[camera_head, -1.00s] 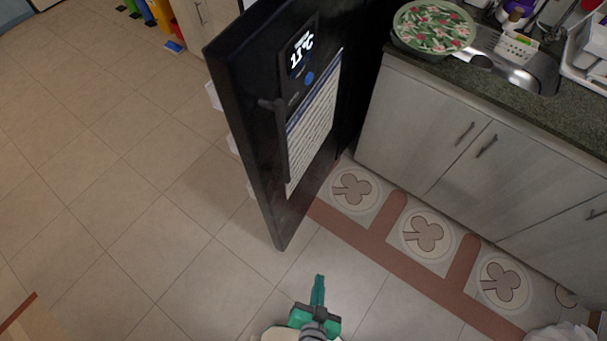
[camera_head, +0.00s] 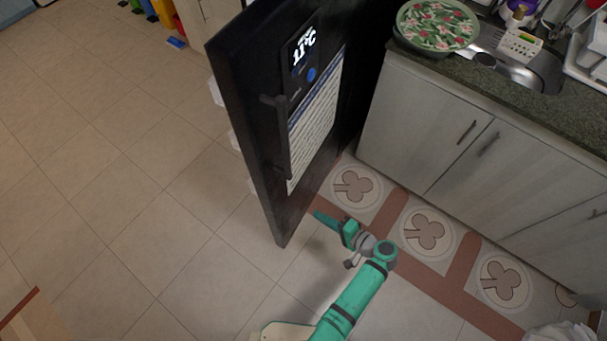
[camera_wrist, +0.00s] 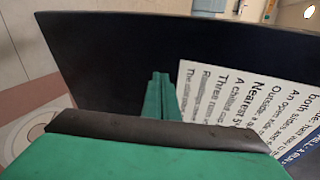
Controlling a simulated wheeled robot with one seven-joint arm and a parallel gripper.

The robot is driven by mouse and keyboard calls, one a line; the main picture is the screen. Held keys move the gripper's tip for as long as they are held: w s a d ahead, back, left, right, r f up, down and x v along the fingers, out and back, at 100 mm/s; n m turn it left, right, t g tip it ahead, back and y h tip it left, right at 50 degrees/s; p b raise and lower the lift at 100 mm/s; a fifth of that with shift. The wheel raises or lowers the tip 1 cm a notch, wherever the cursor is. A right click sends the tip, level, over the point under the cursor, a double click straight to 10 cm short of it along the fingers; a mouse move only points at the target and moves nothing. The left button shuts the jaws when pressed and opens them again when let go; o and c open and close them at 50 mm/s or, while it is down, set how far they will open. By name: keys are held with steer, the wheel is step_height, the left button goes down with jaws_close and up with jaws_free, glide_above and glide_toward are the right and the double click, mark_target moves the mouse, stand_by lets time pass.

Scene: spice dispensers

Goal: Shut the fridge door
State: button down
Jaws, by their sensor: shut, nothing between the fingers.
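The black fridge door (camera_head: 262,120) stands open, jutting out into the room in the head view. Its front bears a lit display, a dark handle (camera_head: 277,135) and a printed white sheet (camera_head: 315,125). Shelves on its inner side show at its left edge. My gripper (camera_head: 318,214) is shut and empty, to the right of the door's lower part, on the side with the handle. In the wrist view the gripper fingers (camera_wrist: 160,85) point at the dark door front (camera_wrist: 110,50), beside the printed sheet (camera_wrist: 240,110). I cannot tell whether they touch it.
Grey cabinets (camera_head: 430,140) with a dark counter and sink stand at the right. A patterned mat (camera_head: 428,230) lies along their foot. Open tiled floor (camera_head: 120,170) spreads left of the door. A wooden edge (camera_head: 25,320) shows at the lower left.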

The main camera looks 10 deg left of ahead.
mark_target(294, 171)
steer(key=w+d+r+n+y, duration=0.1)
steer(key=w+d+r+y, duration=0.15)
steer(key=r, duration=0.35)
steer(key=w+d+r+n+y, duration=0.2)
steer(key=d+r+y, duration=0.1)
steer(key=r, duration=0.3)
steer(key=shift+g+h, duration=0.25)
steer(key=shift+g, duration=0.15)
steer(key=x, duration=1.3)
steer(key=shift+a, duration=0.25)
steer(key=shift+w+a, duration=0.15)
steer(key=shift+a, duration=0.1)
steer(key=shift+a+f, duration=0.1)
